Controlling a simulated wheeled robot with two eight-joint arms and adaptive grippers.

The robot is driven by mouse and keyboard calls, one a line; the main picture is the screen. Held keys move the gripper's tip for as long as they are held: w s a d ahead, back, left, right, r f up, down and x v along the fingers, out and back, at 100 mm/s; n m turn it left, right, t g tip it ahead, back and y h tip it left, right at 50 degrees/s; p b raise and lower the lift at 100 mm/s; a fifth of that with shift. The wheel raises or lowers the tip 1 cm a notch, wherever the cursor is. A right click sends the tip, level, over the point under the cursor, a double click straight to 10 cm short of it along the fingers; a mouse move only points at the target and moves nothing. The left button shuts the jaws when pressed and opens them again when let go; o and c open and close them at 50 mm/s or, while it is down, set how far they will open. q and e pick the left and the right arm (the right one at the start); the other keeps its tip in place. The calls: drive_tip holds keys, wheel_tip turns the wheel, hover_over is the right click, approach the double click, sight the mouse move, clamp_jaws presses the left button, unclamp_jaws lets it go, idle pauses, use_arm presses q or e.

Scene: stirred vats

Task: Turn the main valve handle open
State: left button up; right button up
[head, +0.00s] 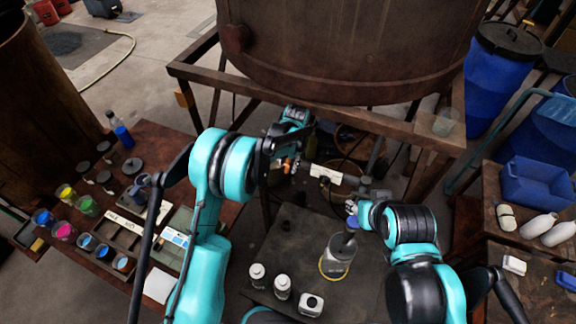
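A large rusty vat (350,50) stands on a brown metal frame (330,115) at the top middle. I cannot clearly make out the main valve handle. Pipework shows dimly below the vat, behind my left gripper and beside a white label (325,172). My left gripper (287,163) is under the frame's front edge, by small orange parts. Its fingers are small and dark, and I cannot tell what they touch. My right gripper (353,212) is above the dark table, close to the top of a clear flask (338,257). Its fingers are mostly hidden by its arm.
The dark table (290,235) also holds several small white containers (283,287) at its front. A left bench (160,150) carries paint pots and trays. A hose lies on the floor at the upper left.

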use_arm(q)
drive_tip(key=shift+a+f, duration=0.1)
drive_tip(key=shift+f, duration=0.55)
clamp_jaws()
drive_tip(key=shift+h+b, duration=0.5)
drive_tip(key=shift+h, duration=0.2)
